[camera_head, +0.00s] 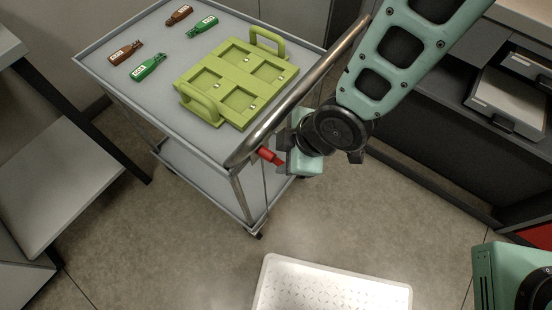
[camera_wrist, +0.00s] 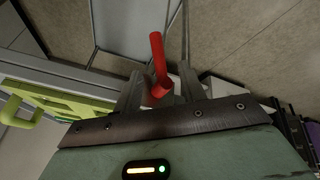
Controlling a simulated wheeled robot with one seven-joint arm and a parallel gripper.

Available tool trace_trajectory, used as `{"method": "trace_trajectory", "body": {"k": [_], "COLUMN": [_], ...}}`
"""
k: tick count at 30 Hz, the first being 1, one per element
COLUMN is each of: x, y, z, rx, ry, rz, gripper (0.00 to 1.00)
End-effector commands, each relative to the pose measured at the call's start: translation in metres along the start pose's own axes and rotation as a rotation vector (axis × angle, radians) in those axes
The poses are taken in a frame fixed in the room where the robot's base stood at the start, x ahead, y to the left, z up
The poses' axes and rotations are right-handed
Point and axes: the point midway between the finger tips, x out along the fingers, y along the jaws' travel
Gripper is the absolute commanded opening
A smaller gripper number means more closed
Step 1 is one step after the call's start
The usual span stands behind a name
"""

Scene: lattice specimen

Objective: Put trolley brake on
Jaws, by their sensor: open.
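The trolley (camera_head: 110,72) is a grey metal cart with a lower shelf and a rounded metal push handle (camera_head: 300,92) on its near right side. The red brake lever (camera_head: 270,156) shows just below the handle's near end. In the wrist view the red lever (camera_wrist: 158,58) sticks up between my two fingers. My gripper (camera_head: 282,153) is at the lever, below the handle. In the wrist view my gripper (camera_wrist: 160,88) is open, with a finger on either side of the lever. Whether a finger touches it I cannot tell. The lever's base is hidden.
Dark cabinets (camera_head: 430,130) stand to the right, and a grey shelf unit (camera_head: 60,180) to the left.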

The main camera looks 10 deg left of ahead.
Motion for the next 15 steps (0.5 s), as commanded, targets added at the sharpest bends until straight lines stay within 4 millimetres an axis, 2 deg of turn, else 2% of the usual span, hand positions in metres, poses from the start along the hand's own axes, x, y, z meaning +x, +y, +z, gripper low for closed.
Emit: {"method": "trace_trajectory", "body": {"k": [1,6,15], "x": [0.011,0.035,0.051], "y": [-0.001,-0.001,0.000], "z": [0.001,0.000,0.000], "rx": [0.001,0.001,0.001], "ry": [-0.002,0.000,0.000], "rz": [-0.003,-0.001,0.000], "gripper": [0.41,0.41,0.41]}}
